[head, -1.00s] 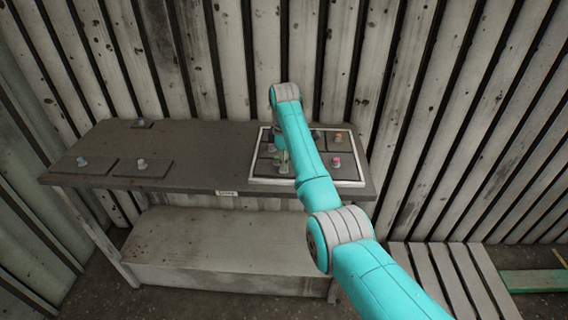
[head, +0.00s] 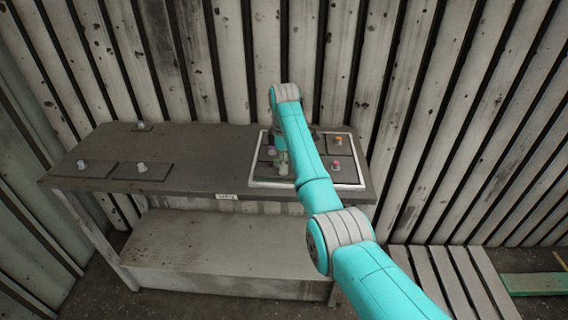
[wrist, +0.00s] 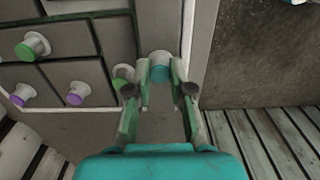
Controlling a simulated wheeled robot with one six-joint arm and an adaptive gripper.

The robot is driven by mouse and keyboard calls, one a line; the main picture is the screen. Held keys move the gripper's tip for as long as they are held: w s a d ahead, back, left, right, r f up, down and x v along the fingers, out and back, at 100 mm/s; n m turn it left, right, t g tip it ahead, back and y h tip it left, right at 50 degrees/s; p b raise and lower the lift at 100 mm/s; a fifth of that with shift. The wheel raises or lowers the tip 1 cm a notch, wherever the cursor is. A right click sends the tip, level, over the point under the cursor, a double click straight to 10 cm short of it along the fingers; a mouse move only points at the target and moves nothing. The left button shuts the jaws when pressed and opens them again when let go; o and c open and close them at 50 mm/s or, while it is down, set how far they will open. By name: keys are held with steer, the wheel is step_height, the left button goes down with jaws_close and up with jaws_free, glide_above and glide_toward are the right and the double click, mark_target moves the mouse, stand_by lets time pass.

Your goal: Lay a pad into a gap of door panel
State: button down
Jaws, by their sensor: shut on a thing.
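The door panel (head: 362,180) is a white-framed rectangle with dark pads on the bench's right part. The pad under this knob seems to be the grey strip (wrist: 160,22) beside the white frame. I cannot tell whether it is seated or raised. Seated pads with knobs show to the left: green (wrist: 33,46), purple (wrist: 22,94) and another purple (wrist: 77,93).
The grey bench (head: 210,160) carries other pads with pale knobs at its left: a front left pad (head: 95,170), a middle pad (head: 155,173) and a small back one (head: 142,127). The bench between them and the panel is clear. A slatted wall (head: 230,60) stands behind.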

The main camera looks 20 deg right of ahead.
steer(key=shift+f, duration=0.7)
stand_by(1.0)
steer(key=shift+c, duration=2.4)
jaws_free()
steer(key=shift+r, duration=3.55)
steer(key=shift+s, duration=0.1)
